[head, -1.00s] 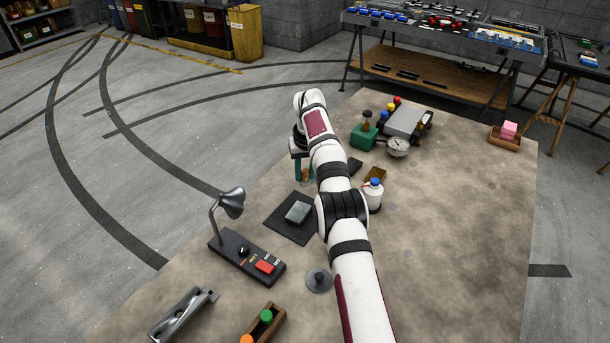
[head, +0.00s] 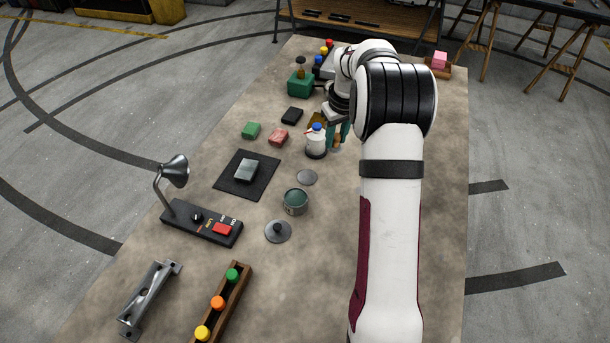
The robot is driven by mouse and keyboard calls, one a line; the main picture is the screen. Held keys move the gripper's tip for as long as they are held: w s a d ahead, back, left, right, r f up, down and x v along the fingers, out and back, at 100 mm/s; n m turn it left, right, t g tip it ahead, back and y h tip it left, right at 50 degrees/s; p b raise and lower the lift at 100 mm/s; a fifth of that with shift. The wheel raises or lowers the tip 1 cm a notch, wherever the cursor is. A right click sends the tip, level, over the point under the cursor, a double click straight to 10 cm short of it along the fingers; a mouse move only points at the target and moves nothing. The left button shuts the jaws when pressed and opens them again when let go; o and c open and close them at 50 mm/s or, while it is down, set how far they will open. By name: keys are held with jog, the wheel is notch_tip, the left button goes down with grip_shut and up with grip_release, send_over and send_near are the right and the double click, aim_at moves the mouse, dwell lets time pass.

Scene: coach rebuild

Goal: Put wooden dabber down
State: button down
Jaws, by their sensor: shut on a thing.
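My gripper (head: 338,136), with teal fingers, points down just right of the white bottle with the blue cap (head: 316,142). It is shut on the wooden dabber (head: 337,141), of which only a small brown part shows between the fingers. The dabber's lower end is close to the table top, near a pale grey thing that is partly hidden. I cannot tell whether the dabber touches anything below.
A green pot (head: 295,201) and two grey round lids, one at the pot's front left (head: 278,231), stand nearer. A lamp (head: 173,172) and a dark mat (head: 231,185) are further left. The right table side is mostly bare.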

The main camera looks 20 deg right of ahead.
jog(key=s+d, duration=0.2)
jog(key=s, duration=0.3)
jog(key=w+a+f, duration=0.3)
jog(key=w, duration=0.1)
jog(key=w+a+f, duration=0.3)
jog(key=a+f, duration=0.1)
jog(key=shift+w+a, duration=0.3)
jog(key=shift+w, duration=0.1)
jog(key=f, duration=0.3)
jog(key=shift+w+a+f, duration=0.15)
jog(key=shift+a+f, duration=0.05)
jog(key=shift+f, duration=0.45)
jog(key=shift+f, duration=0.1)
jog(key=c, duration=0.6)
grip_release()
